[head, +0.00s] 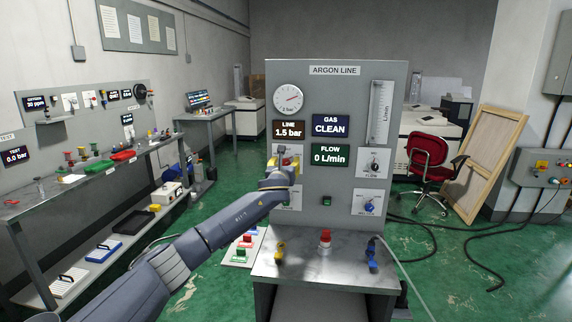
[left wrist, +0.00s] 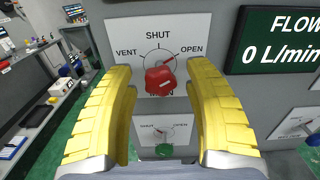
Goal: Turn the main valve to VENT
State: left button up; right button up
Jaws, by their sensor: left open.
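The main valve is a red knob (left wrist: 160,82) on a white plate (left wrist: 128,28) marked VENT at left, SHUT at top and OPEN at right. I cannot tell for certain which mark the knob points to. My left gripper (left wrist: 158,70) is open, with one yellow finger on each side of the knob and a gap to both. In the head view my left gripper (head: 283,164) is in front of the grey ARGON LINE panel (head: 335,225) and hides most of this valve. My right gripper is not in view.
Below the red knob is a green knob (left wrist: 164,150) on its own SHUT/OPEN plate. The panel displays read LINE 1.5 bar (head: 289,130), GAS CLEAN (head: 331,126) and FLOW 0 L/min (head: 330,155). A metal bench (head: 300,270) juts out below.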

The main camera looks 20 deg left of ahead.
pick_arm(q)
jog(key=shift+w, duration=0.3)
grip_shut()
dwell(0.5)
